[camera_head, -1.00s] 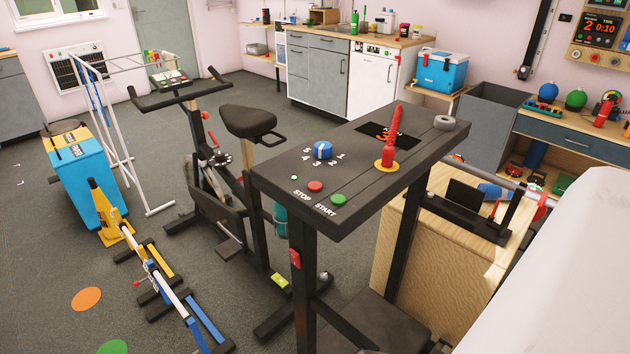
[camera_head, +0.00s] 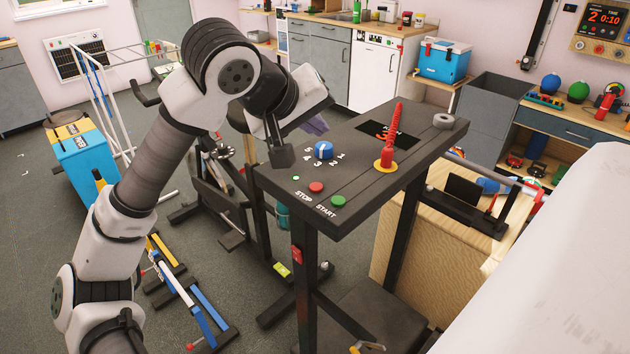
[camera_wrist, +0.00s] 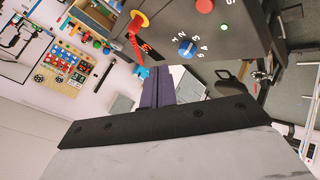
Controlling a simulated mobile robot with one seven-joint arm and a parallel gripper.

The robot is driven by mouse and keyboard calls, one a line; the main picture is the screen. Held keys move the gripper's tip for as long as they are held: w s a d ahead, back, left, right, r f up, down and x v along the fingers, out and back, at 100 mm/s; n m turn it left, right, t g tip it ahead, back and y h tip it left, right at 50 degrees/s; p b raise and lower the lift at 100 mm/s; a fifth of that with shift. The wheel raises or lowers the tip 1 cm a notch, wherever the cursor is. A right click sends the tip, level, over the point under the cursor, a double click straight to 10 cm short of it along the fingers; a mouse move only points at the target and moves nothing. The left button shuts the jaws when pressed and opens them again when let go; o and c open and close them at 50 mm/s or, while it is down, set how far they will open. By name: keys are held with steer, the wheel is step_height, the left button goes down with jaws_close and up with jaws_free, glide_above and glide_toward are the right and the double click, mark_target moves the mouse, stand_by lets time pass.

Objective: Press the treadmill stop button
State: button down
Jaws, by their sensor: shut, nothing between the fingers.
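The treadmill console (camera_head: 410,165) is a dark slanted panel on posts. Its round red stop button (camera_head: 315,187) lies near the front left edge, above the printed word STOP. The button also shows at the top edge of the wrist view (camera_wrist: 205,5). The green start button (camera_head: 338,201) is just right of it. My gripper (camera_head: 316,124) is shut and empty, beyond and above the panel's far left side, apart from the buttons. Its purple fingers also show in the wrist view (camera_wrist: 158,85).
A blue dial (camera_head: 323,150) and a tall red lever (camera_head: 392,130) on a yellow base stand on the console. A small green light (camera_head: 296,178) sits left of the stop button. A grey ring (camera_head: 443,121) lies at the far right corner. An exercise bike is behind my arm.

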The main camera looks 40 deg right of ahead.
steer(key=shift+w+d+f+t+y, duration=0.1)
steer(key=shift+w+f+t+y, duration=0.2)
steer(key=shift+w+f, duration=0.1)
steer(key=b, duration=0.5)
glide_above(313, 190)
step_height(313, 190, down, 8)
steer(key=shift+r, duration=0.15)
steer(key=shift+f+b, duration=0.35)
steer(key=shift+f, duration=0.15)
stand_by(1.4)
steer(key=shift+f+b, duration=0.45)
steer(key=shift+b, duration=0.25)
